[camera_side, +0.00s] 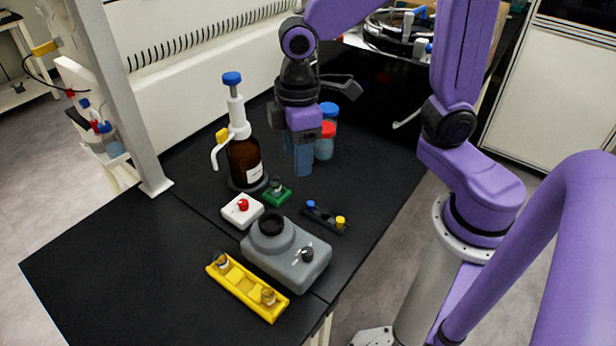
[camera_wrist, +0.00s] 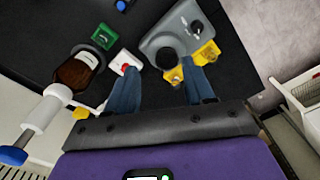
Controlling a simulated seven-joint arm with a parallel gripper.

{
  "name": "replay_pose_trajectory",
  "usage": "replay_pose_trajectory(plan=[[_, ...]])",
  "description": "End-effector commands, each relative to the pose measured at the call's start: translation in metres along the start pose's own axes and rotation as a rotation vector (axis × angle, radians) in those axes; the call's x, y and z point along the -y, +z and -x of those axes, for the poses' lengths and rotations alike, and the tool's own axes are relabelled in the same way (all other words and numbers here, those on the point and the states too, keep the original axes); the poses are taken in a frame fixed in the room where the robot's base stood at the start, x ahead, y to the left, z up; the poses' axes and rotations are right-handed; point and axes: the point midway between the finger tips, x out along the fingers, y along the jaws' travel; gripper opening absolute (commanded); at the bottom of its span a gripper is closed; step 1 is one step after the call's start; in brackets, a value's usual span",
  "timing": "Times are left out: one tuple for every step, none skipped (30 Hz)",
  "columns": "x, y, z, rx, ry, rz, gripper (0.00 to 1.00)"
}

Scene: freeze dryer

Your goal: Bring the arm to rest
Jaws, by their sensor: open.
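My purple arm's gripper (camera_side: 302,168) points down above the black bench, to the right of the brown dispenser bottle. Its two blue fingers stand apart in the wrist view (camera_wrist: 160,72), with nothing between them. The fingers overlap each other in the side view, and a dark bracket shows above them. My gripper holds no object. Whether the arm is moving cannot be told from these frames.
Near the gripper are the brown dispenser bottle (camera_side: 245,160), jars with blue and red lids (camera_side: 325,146), and a green holder (camera_side: 277,193). Forward stand a white red-knobbed box (camera_side: 242,211), a grey mixer (camera_side: 286,260), a yellow rack (camera_side: 246,288) and a dark rack (camera_side: 325,219). The front-left bench is clear.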

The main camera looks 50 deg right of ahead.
Motion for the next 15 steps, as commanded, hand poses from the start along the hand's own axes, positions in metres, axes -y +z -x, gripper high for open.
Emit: replay_pose_trajectory(plan=[[0.009, 0.013, 0.002, -0.004, 0.000, 0.012, 0.53], [0.014, 0.020, 0.003, -0.004, 0.000, 0.018, 0.53], [0.021, 0.029, 0.003, -0.005, 0.000, 0.025, 0.53], [0.026, 0.037, 0.004, -0.006, -0.001, 0.032, 0.53], [0.031, 0.044, 0.004, -0.007, -0.001, 0.036, 0.53], [0.037, 0.054, 0.004, -0.008, -0.002, 0.045, 0.53], [0.042, 0.062, 0.004, -0.008, -0.002, 0.050, 0.53], [0.046, 0.069, 0.004, -0.010, -0.002, 0.056, 0.53], [0.052, 0.080, 0.004, -0.011, -0.003, 0.064, 0.53], [0.056, 0.087, 0.004, -0.011, -0.003, 0.068, 0.53], [0.059, 0.094, 0.004, -0.012, -0.004, 0.074, 0.53], [0.064, 0.103, 0.004, -0.012, -0.004, 0.081, 0.53], [0.067, 0.109, 0.003, -0.013, -0.005, 0.085, 0.53], [0.070, 0.115, 0.003, -0.013, -0.005, 0.090, 0.53], [0.073, 0.122, 0.002, -0.014, -0.005, 0.095, 0.53]])
